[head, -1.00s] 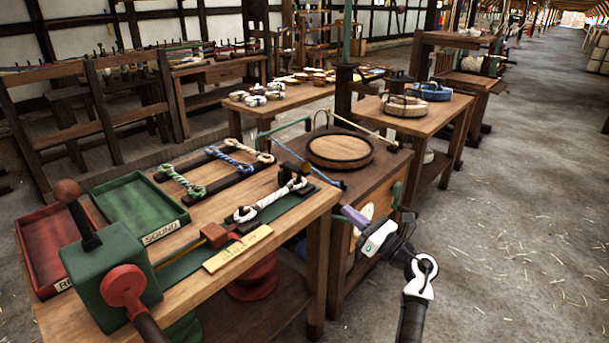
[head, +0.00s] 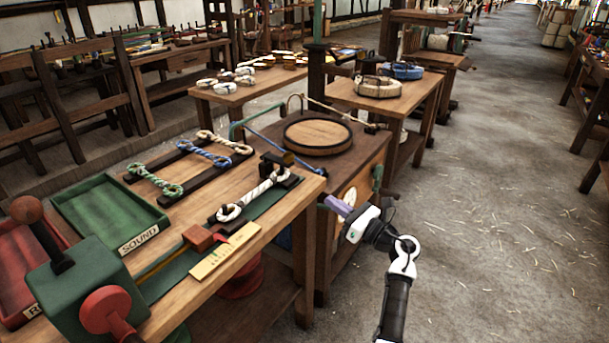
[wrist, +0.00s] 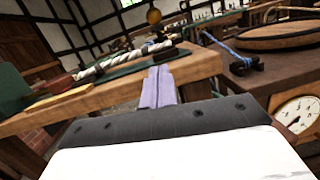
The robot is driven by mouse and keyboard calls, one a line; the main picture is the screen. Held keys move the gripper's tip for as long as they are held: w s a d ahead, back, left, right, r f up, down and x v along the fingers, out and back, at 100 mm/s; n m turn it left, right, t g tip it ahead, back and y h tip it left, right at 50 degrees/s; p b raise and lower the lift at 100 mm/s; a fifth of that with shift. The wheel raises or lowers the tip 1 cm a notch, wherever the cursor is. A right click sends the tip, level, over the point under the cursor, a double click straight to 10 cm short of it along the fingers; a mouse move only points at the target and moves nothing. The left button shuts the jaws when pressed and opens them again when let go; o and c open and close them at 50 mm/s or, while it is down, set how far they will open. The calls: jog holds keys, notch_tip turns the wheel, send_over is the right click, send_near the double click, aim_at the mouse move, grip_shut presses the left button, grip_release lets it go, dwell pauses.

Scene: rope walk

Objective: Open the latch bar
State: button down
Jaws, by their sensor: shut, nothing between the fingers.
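My gripper (head: 338,207) is shut and empty, with its purple fingers beside the near bench's right edge. In the wrist view the fingers (wrist: 157,88) point forward at the bench edge. A white rope (head: 250,197) lies along a green strip on the bench. A dark fitting (head: 276,165) stands upright at its far end; it may hold the latch bar, but I cannot tell for sure. The wrist view shows a brass-coloured ball (wrist: 153,17) above the rope's end. A small gap seems to separate my fingers from the fitting.
A cabinet with a round wooden lid (head: 317,135) stands beyond the bench, with a blue line ending at a black bracket (wrist: 245,66). A dial (wrist: 297,113) is on its side. Green tray (head: 108,212) is at left. The floor at right is clear.

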jog(key=p, duration=0.3)
send_near(291, 163)
jog(key=a, duration=0.1)
jog(key=w+a+f, duration=0.2)
jog(key=shift+w+a, duration=0.25)
jog(key=shift+a, duration=0.1)
jog(key=shift+w+a+r+p, duration=0.2)
jog(key=shift+w+r+p, duration=0.1)
jog(key=shift+r, duration=0.25)
jog(key=shift+w+a+r+p, duration=0.2)
jog(key=shift+r+p, duration=0.1)
jog(key=shift+r, duration=0.2)
jog(key=shift+w+a+r, duration=0.2)
jog(key=shift+w+r, duration=0.05)
jog(key=shift+r, duration=0.1)
jog(key=shift+d+r, duration=0.2)
jog(key=shift+r, duration=0.05)
jog(key=shift+a+r+g+p, duration=0.1)
jog(key=shift+a+g+p, duration=0.1)
jog(key=shift+g+p, duration=0.1)
